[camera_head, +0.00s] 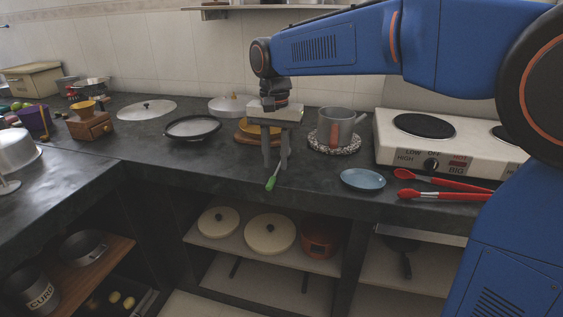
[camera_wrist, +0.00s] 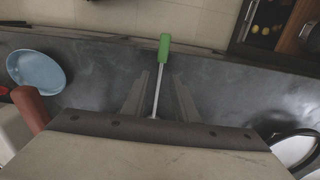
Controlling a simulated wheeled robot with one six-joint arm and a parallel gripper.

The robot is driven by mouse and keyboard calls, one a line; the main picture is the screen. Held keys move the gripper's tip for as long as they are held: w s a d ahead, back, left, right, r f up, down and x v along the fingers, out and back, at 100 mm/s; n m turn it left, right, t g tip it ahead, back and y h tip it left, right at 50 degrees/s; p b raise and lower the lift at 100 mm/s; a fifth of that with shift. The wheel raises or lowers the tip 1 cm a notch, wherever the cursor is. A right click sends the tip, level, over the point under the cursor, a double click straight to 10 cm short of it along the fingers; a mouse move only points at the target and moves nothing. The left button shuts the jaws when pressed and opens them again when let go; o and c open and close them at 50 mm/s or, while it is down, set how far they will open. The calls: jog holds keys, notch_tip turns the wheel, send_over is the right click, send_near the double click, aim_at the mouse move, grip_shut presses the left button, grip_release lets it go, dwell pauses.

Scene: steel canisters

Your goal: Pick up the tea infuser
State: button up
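A thin metal tool with a green handle (camera_head: 271,183), which I take to be the tea infuser, is near the counter's front edge. In the wrist view its green handle (camera_wrist: 164,47) points away from me and its thin shaft runs back between my fingers. Its far end is hidden under my gripper body. My gripper (camera_head: 275,164) points down over the counter. In the wrist view the two fingers of my gripper (camera_wrist: 161,80) stand apart, one on each side of the shaft, with gaps visible. I cannot tell the height between fingertips and shaft.
A grey pot (camera_head: 345,124) with a red handle stands close right of my gripper on a speckled round mat (camera_head: 347,150). A blue dish (camera_head: 363,179), red utensils (camera_head: 441,195) and a white stove (camera_head: 455,150) lie further right. A dark-rimmed lid (camera_head: 192,128) lies left.

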jog(key=shift+f, duration=1.3)
jog(key=shift+c, duration=0.5)
grip_shut()
